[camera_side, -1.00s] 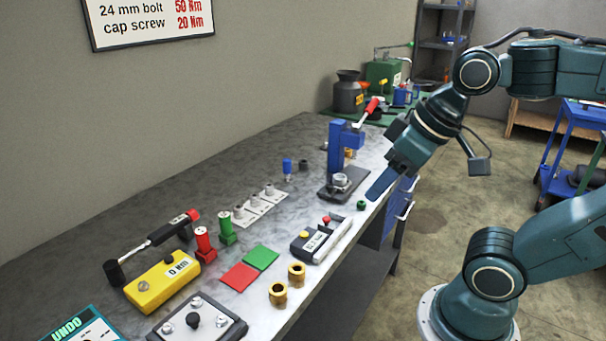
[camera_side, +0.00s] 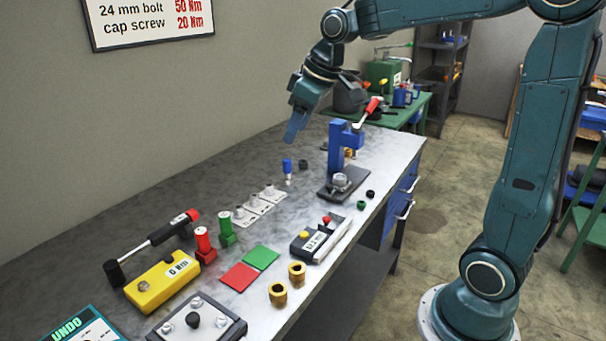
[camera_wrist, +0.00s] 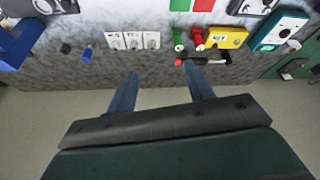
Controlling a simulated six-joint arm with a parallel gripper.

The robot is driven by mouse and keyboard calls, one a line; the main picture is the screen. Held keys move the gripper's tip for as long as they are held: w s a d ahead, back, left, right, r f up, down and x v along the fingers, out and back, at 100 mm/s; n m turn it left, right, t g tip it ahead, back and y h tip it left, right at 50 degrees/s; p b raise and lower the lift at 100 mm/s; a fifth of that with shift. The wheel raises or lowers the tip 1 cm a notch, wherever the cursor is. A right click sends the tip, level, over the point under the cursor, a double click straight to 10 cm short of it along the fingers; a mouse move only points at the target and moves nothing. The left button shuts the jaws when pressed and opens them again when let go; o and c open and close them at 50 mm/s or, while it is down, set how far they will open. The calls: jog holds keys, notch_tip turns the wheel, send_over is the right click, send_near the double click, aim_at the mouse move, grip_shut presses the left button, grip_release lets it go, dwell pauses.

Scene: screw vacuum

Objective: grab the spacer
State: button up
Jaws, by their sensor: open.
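I cannot tell for sure which part is the spacer. Small ring-like parts that could be it are a dark cylinder (camera_side: 304,164) beside a blue-capped bottle (camera_side: 288,170), a black ring (camera_side: 370,194), a green ring (camera_side: 361,205) and two brass rings (camera_side: 278,293) (camera_side: 297,272). The dark cylinder also seems to show in the wrist view (camera_wrist: 65,48), left of the blue-capped bottle (camera_wrist: 87,55). My gripper (camera_side: 296,127) is above the back of the bench, apart from all of these. In the wrist view its fingers (camera_wrist: 161,70) are spread and empty.
A blue press (camera_side: 337,150) with a red-tipped lever stands right of my gripper. White plates (camera_side: 259,207), green and red posts, a torque wrench (camera_side: 155,243) and a yellow gauge box (camera_side: 163,281) lie to the front left. The bench's back left is clear.

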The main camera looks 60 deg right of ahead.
jog(key=w+d+f+n, duration=0.1)
jog(key=w+d+f, duration=0.5)
jog(key=w+d, duration=0.3)
jog(key=n+y, duration=0.1)
jog(key=n, duration=0.1)
send_near(270, 185)
jog(key=shift+g, duration=0.3)
jog(key=shift+x, duration=4.7)
jog(key=shift+w+r, duration=0.1)
jog(key=shift+w, duration=0.1)
jog(key=shift+c, duration=0.4)
jog(key=c, duration=1)
